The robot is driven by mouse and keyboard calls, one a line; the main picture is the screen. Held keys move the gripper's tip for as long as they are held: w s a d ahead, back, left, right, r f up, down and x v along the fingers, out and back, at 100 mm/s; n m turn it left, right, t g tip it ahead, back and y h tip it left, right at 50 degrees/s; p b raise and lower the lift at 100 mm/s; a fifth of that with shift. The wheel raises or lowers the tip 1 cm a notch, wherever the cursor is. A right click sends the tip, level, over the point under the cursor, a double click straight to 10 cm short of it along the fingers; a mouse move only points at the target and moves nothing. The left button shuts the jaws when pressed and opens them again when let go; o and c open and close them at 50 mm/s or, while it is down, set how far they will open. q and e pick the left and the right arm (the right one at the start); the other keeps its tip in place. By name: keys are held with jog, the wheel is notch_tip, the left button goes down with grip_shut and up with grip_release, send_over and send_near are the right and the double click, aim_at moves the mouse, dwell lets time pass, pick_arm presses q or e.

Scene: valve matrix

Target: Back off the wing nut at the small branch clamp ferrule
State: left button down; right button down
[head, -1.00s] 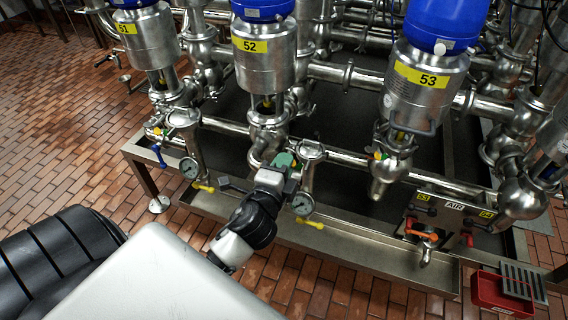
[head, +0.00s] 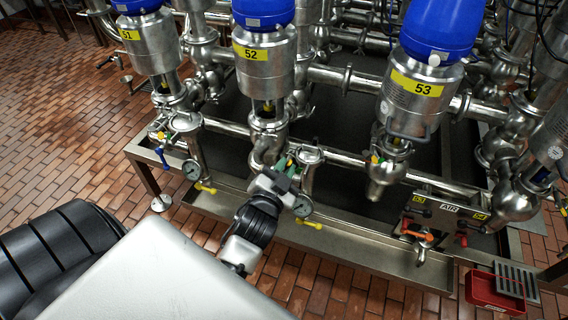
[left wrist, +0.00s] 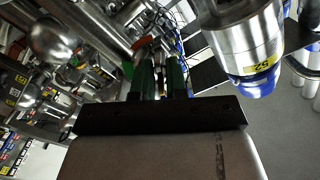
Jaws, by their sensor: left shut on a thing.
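My left gripper (head: 287,160) reaches in at the pipework below the silver valve body marked 52 (head: 262,68). Its green fingers are at the clamp on the small branch (head: 308,165) with the gauge below it. In the left wrist view the two green fingers (left wrist: 160,62) are close together, edge-on, shut on a small part at the clamp. I take this part for the wing nut; it is mostly hidden between the fingers, and its threads cannot be made out. The right gripper is not in view.
A round gauge (head: 302,206) and a yellow-handled tap (head: 309,223) sit just below my gripper. Valve 53 (head: 417,95) stands to the right. A steel drip tray (head: 345,240) runs along the front. A red bin (head: 492,292) is at the lower right, on brick floor.

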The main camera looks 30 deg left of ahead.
pick_arm(q)
jog(key=n+p, duration=0.2)
jog(key=n, duration=0.1)
jog(key=shift+n, duration=0.5)
jog(key=c, duration=1.3)
grip_release()
jog(key=shift+o, duration=0.2)
